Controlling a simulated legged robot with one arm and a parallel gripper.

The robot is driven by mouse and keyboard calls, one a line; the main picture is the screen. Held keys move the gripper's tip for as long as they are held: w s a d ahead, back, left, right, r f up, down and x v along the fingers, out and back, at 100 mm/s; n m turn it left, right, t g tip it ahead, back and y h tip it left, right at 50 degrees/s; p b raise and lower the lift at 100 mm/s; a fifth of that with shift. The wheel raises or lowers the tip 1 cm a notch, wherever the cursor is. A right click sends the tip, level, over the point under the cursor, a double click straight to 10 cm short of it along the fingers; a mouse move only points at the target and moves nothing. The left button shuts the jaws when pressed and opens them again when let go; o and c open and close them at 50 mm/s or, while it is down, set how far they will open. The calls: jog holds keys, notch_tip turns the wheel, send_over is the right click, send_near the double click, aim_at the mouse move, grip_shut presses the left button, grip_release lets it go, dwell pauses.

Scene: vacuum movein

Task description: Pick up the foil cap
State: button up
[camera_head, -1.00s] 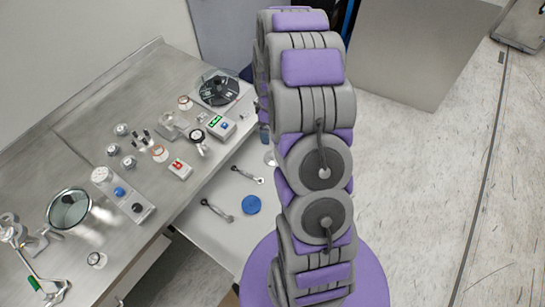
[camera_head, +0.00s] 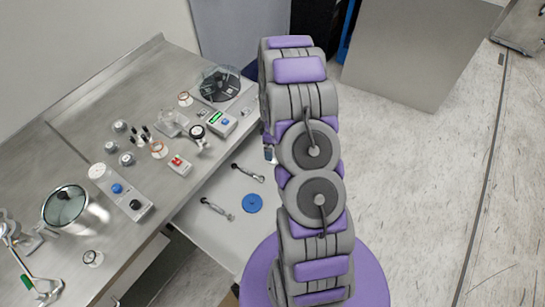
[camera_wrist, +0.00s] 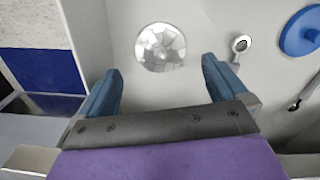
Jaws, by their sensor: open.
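The foil cap (camera_wrist: 161,46) is a round, silvery, crinkled disc on the pale drawer floor in the wrist view. My gripper (camera_wrist: 160,66) is open, with a blue finger on each side of the view. The cap appears between and just beyond the fingertips, and nothing is held. How high the fingers are above the cap is hard to tell. In the head view I cannot make out the cap; my arm covers that part of the drawer. Only a small dark bit of the gripper shows there, at the arm's left edge.
The open white drawer (camera_head: 228,237) also holds a blue disc (camera_head: 252,203) and two metal tools (camera_head: 217,209) (camera_head: 248,173). The steel bench (camera_head: 95,118) to the left carries jars, a glass-lidded pot (camera_head: 65,205) and small devices. Open floor (camera_head: 430,190) lies right.

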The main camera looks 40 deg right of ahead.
jog(key=f, duration=0.1)
jog(key=f+b, duration=0.1)
jog(key=f, duration=0.3)
jog(key=shift+s+d+f+b, duration=0.1)
jog(key=shift+s+d+b, duration=0.05)
jog(key=shift+d+b, duration=0.15)
jog(key=shift+a, duration=0.4)
jog(key=shift+c, duration=0.2)
jog(key=shift+d, duration=0.15)
jog(key=c, duration=1)
